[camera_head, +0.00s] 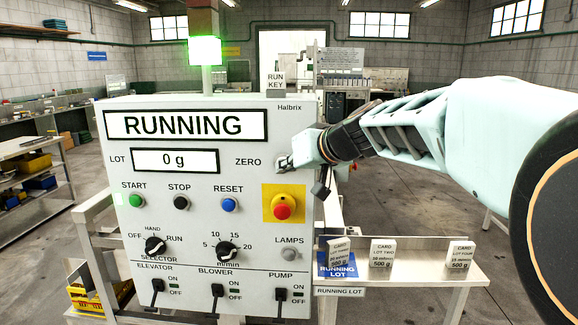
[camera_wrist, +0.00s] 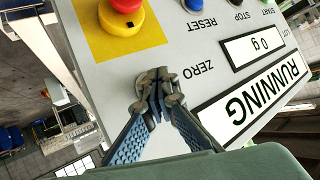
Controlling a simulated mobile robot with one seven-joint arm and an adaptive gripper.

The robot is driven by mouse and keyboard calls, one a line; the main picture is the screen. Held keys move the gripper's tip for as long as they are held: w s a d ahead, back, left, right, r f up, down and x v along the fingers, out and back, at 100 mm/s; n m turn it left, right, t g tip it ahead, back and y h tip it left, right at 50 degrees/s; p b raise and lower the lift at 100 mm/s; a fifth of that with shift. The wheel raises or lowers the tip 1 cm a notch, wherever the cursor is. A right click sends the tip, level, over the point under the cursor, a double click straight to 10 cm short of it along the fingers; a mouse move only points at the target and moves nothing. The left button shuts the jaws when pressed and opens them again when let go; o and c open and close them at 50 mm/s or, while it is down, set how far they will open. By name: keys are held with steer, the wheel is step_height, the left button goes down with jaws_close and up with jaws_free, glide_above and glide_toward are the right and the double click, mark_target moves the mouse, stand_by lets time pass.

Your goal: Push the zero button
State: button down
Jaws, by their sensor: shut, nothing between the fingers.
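The ZERO button is a grey round button beside the ZERO label (camera_head: 248,162) on the grey control panel (camera_head: 290,128). In the wrist view the zero button (camera_wrist: 146,76) shows partly behind my fingertips. My gripper (camera_wrist: 160,96) is shut and empty, its tips at the button; I cannot tell whether they touch or press it. In the head view my gripper (camera_head: 288,164) reaches in from the right and mostly covers the button. The lot display (camera_head: 175,160) reads 0 g, and the large display (camera_head: 186,125) reads RUNNING.
The red emergency stop (camera_head: 283,206) on its yellow plate sits below the button. Start (camera_head: 136,200), stop (camera_head: 181,202) and reset (camera_head: 229,204) buttons are to the left. A side shelf (camera_head: 410,262) at right holds several labelled cartons. A green lamp (camera_head: 205,51) glows above the panel.

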steer(key=shift+s, duration=0.1)
steer(key=shift+s+b, duration=0.65)
steer(key=shift+s, duration=0.15)
steer(key=shift+s, duration=0.15)
